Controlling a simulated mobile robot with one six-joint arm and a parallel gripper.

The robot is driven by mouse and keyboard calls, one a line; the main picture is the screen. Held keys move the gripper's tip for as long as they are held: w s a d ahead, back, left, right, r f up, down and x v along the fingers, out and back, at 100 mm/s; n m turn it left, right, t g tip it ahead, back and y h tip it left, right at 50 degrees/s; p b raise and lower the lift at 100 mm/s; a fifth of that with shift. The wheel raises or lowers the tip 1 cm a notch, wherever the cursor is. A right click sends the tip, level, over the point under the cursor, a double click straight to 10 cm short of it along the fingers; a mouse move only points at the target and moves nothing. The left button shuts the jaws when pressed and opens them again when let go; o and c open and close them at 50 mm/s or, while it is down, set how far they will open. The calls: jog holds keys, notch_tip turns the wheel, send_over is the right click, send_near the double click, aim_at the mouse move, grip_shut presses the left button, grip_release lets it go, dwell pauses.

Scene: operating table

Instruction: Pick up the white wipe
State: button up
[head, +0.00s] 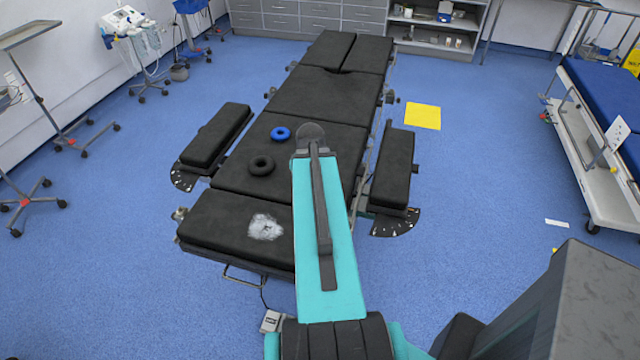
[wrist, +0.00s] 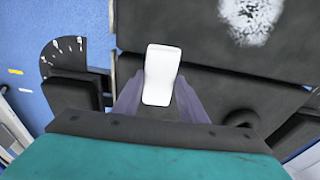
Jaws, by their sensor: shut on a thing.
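The white wipe (wrist: 162,72) shows in the wrist view as a white, roughly rectangular piece between the fingers of my gripper (wrist: 158,92). My gripper is shut on it, with the wipe's far end sticking out past the fingers. The black operating table (head: 318,92) lies beneath; it also shows in the wrist view (wrist: 213,55). I cannot tell how high the wipe is above the pads. In the head view my arm hides both the gripper and the wipe.
A blue ring (head: 281,133) and a black ring (head: 261,165) lie on the table, left of my arm. A whitish powdery patch (head: 265,227) marks the near pad. A yellow sheet (head: 423,116) lies on the floor. A blue-topped trolley (head: 598,125) stands at right.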

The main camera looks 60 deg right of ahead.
jog(key=shift+s+a, duration=0.35)
jog(key=shift+a, duration=0.4)
jog(key=o, duration=0.3)
jog(key=shift+c, duration=1.1)
jog(key=shift+w+a+r, duration=0.1)
jog(key=shift+w+a, duration=0.15)
jog(key=shift+w, duration=0.25)
jog(key=w+a+r+n+b, duration=0.2)
jog(key=w+a+r+n, duration=0.15)
jog(key=w+a, duration=0.65)
jog(key=w+a+r+n+b, duration=0.1)
jog(key=w+a+r+n, duration=0.2)
jog(key=a, duration=0.7)
jog(key=w+a+r+n+y+b, duration=0.1)
jog(key=w+a+r+n+b, duration=0.1)
jog(key=w+a, duration=0.4)
jog(key=w+a+r+n+t+b, duration=0.1)
jog(key=w+a+r+n, duration=0.2)
jog(key=a, duration=1.3)
jog(key=shift+w+r+n+y, duration=0.35)
jog(key=shift+w+n, duration=0.5)
jog(key=shift+n, duration=0.3)
